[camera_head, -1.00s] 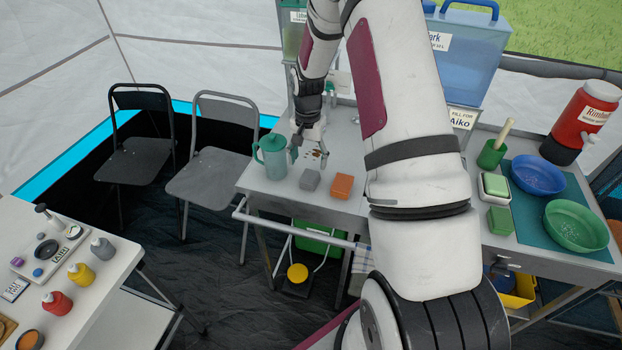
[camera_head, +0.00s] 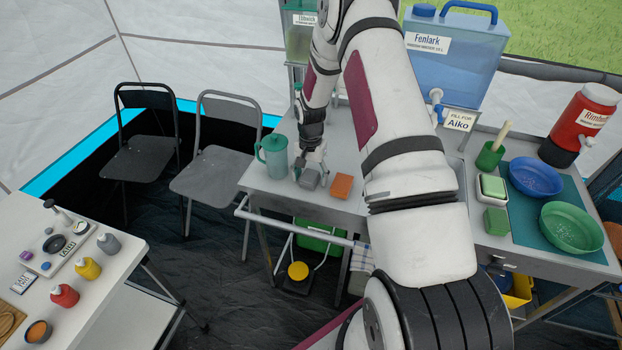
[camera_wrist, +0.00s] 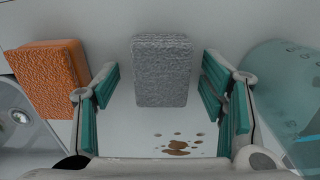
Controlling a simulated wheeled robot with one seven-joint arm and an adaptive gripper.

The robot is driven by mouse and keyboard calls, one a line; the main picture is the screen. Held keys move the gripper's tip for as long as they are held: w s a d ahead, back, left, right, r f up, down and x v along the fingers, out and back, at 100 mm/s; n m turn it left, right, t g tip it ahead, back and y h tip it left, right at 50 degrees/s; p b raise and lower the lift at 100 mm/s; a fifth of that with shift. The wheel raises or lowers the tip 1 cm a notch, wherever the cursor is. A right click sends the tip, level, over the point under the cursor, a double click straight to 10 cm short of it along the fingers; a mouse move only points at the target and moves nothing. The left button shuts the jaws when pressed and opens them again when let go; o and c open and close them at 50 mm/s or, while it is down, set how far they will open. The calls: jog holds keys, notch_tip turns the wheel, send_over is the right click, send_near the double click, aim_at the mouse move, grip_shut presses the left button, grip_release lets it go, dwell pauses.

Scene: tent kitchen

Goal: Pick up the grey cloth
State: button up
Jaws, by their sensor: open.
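The grey cloth (camera_wrist: 162,72) is a thick, rough-textured grey block lying flat on the metal counter. In the wrist view it sits between the two teal-padded fingers of my gripper (camera_wrist: 160,95), with a gap on each side. My gripper is open and holds nothing. In the head view my gripper (camera_head: 310,168) is right over the grey cloth (camera_head: 309,180) and hides part of it. An orange sponge-like block (camera_wrist: 50,78) lies just beside the left finger in the wrist view; it also shows in the head view (camera_head: 341,186).
A teal pitcher (camera_head: 273,158) stands close to my gripper on the counter and shows at the right of the wrist view (camera_wrist: 285,95). Brown spots (camera_wrist: 178,146) mark the counter near the cloth. A blue water container (camera_head: 452,55) stands at the back.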

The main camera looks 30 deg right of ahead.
aim_at(310, 174)
jog(key=c, duration=1)
jog(key=shift+c, duration=0.2)
notch_tip(310, 174, up, 9)
jog(key=shift+b, duration=0.75)
jog(key=shift+r, duration=0.55)
jog(key=shift+o, duration=0.4)
